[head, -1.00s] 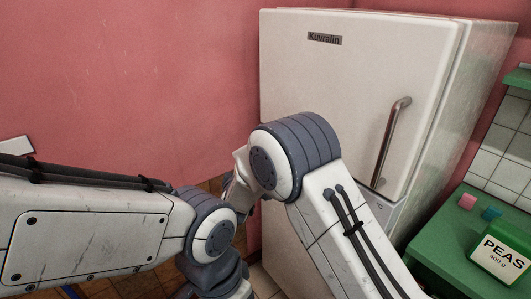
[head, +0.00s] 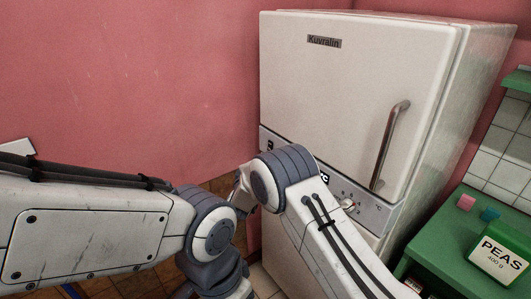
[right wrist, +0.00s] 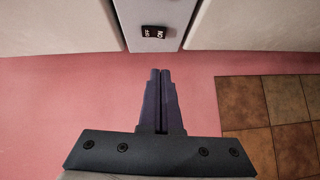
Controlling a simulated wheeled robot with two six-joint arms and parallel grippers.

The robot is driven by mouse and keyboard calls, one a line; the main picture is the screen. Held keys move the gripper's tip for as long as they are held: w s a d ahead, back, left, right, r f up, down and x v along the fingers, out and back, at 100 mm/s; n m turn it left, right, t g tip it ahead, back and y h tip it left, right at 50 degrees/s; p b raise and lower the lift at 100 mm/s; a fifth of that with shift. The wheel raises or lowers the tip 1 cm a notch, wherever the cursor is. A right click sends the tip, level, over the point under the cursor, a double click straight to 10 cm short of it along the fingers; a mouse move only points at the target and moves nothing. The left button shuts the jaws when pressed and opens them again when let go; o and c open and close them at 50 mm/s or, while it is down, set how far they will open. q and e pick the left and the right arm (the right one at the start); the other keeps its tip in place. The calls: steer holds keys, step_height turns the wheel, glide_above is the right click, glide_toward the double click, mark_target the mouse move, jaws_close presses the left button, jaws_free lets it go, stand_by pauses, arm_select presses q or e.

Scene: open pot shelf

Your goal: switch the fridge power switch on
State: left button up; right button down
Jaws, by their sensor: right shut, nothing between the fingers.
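The white fridge (head: 360,90) stands against the pink wall, its door shut. A grey control strip (head: 375,208) runs below the door. The power switch (right wrist: 155,32) is a small black rocker marked OFF and ON on this strip in the right wrist view; which side is pressed I cannot tell. In the head view a small dark piece at the strip's left end (head: 270,146) seems to be it. My right gripper (right wrist: 160,72) is shut and empty, its tips apart from the switch and below it in the wrist picture. My left gripper is out of view.
A metal door handle (head: 388,145) sticks out at the right of the fridge door. A round knob (head: 348,206) sits on the strip beside my right arm.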

mark_target(268, 149)
steer(key=w+d+p, duration=0.1)
steer(key=w+d, duration=0.3)
steer(key=w, duration=0.2)
steer(key=shift+w+f+p, duration=0.35)
steer(key=shift+f+p, duration=0.05)
steer(key=shift+f, duration=0.05)
